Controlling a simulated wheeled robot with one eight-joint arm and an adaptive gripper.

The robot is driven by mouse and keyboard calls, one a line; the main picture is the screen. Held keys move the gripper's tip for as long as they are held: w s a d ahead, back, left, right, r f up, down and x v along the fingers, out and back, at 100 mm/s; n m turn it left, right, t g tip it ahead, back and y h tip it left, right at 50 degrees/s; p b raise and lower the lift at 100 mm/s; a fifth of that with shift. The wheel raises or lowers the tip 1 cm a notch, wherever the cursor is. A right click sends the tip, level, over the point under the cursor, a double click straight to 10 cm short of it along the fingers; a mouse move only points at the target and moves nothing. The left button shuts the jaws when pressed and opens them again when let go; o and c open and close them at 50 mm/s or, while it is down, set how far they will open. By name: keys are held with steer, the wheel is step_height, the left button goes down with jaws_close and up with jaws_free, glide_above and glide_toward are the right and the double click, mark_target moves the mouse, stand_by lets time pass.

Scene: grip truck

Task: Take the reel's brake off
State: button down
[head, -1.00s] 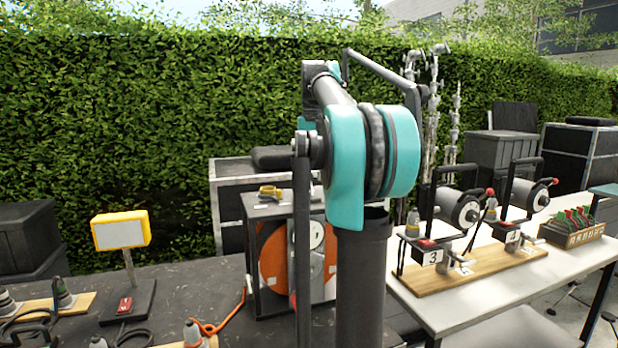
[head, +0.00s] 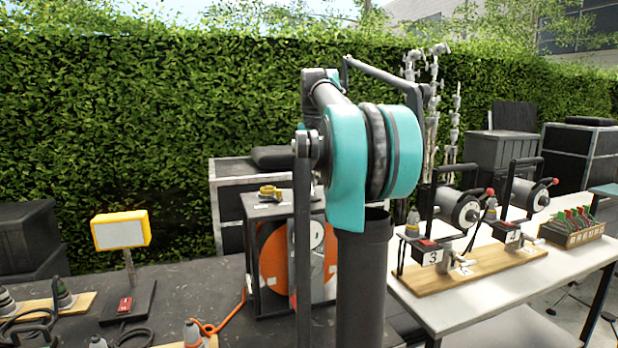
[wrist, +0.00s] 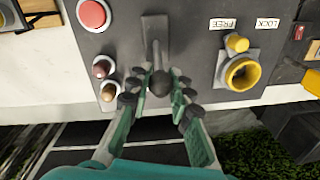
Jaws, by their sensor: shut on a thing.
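The reel (head: 272,255) shows as an orange disc in a dark frame on the black table in the head view, partly behind my arm. In the wrist view, a grey panel (wrist: 200,80) carries a dark lever (wrist: 155,38) with a ball knob (wrist: 160,84). My gripper (wrist: 161,88) is shut on this ball knob, one finger on each side. To its right is a yellow round fitting (wrist: 240,74) with a small yellow grip (wrist: 237,43). Near it are the labels FREE (wrist: 223,24) and LOCK (wrist: 267,24), the grip nearer FREE. My gripper is hidden in the head view.
A red button (wrist: 93,14) and two small knobs sit left of the lever. A yellow lamp (head: 120,232) and cables stand on the black table at left. At right, a white table (head: 440,305) holds a wooden board (head: 475,270) with two small reels.

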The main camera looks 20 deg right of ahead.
mark_target(311, 185)
steer(key=shift+s+r, duration=0.1)
steer(key=shift+s, duration=0.05)
steer(key=t, duration=0.1)
steer(key=s+t, duration=0.1)
steer(key=t, duration=0.1)
steer(key=shift+s+r, duration=0.2)
steer(key=shift+r, duration=0.05)
steer(key=t, duration=0.1)
steer(key=s+t, duration=0.1)
steer(key=shift+s+r+t, duration=0.1)
steer(key=shift+s+t, duration=0.2)
steer(key=s+t, duration=0.1)
steer(key=t, duration=0.1)
steer(key=shift+s+t, duration=0.2)
steer(key=shift+t, duration=0.1)
steer(key=shift+s+f+t, duration=0.2)
steer(key=shift+s+t, duration=0.25)
steer(key=shift+t, duration=0.5)
steer(key=shift+s+f+t, duration=0.15)
steer(key=shift+s+t, duration=0.3)
steer(key=shift+t, duration=0.5)
steer(key=c, duration=1.3)
jaws_free()
steer(key=shift+c, duration=0.2)
